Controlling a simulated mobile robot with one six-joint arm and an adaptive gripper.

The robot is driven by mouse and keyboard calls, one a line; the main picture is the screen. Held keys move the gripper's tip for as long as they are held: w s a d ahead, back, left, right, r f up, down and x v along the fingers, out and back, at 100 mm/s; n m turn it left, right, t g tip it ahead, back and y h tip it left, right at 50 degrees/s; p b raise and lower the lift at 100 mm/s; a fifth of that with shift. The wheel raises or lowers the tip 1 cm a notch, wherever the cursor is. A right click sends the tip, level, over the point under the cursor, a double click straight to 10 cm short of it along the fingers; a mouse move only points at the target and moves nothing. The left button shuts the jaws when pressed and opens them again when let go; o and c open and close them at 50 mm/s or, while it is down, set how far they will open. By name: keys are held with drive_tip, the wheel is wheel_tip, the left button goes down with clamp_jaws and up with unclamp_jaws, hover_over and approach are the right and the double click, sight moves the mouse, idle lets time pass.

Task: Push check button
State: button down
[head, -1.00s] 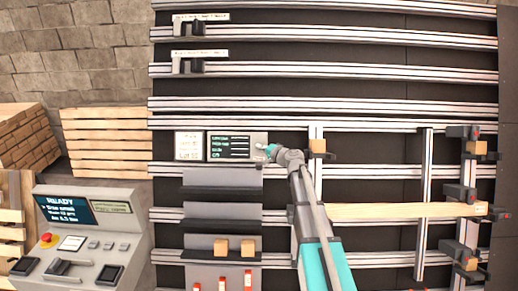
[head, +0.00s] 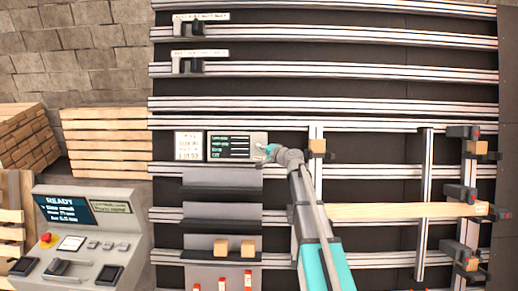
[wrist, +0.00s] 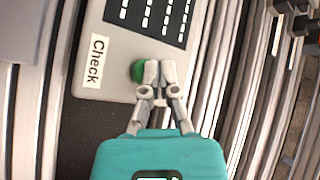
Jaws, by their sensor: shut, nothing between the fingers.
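The check button is a round green button (wrist: 136,71) on a light grey panel (wrist: 118,88). A white "Check" label (wrist: 95,61) sits beside it in the wrist view. My gripper (wrist: 160,68) is shut and empty, its fingertips right beside the button and overlapping its edge. I cannot tell whether they touch it. In the head view, my gripper (head: 266,150) is at the right end of the panel, whose dark screen (head: 231,146) shows lines of text. The button is hidden there behind my gripper.
A white notice (head: 188,146) is left of the screen. Grey shelves (head: 222,193) below carry small wooden blocks (head: 221,246). Metal rails cross the dark wall, and a wooden plank (head: 405,210) lies to the right. A control console (head: 88,240) reading "READY" stands lower left.

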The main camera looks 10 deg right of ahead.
drive_tip(key=shift+w+d+f, duration=0.1)
drive_tip(key=shift+w+f, duration=0.15)
drive_tip(key=shift+w, duration=0.15)
idle(0.7)
drive_tip(key=shift+s+r, duration=0.15)
drive_tip(key=shift+s, duration=0.05)
drive_tip(key=shift+s+a+r, duration=0.2)
drive_tip(key=shift+s+r, duration=0.1)
drive_tip(key=shift+s, duration=0.3)
idle(0.5)
drive_tip(key=s+p, duration=0.1)
drive_tip(key=s+r+p, duration=0.1)
drive_tip(key=s, duration=0.1)
drive_tip(key=s+a+r, duration=0.1)
drive_tip(key=shift+s+r+p, duration=0.15)
drive_tip(key=shift+r+p, duration=0.05)
drive_tip(key=shift+p, duration=0.2)
idle(0.7)
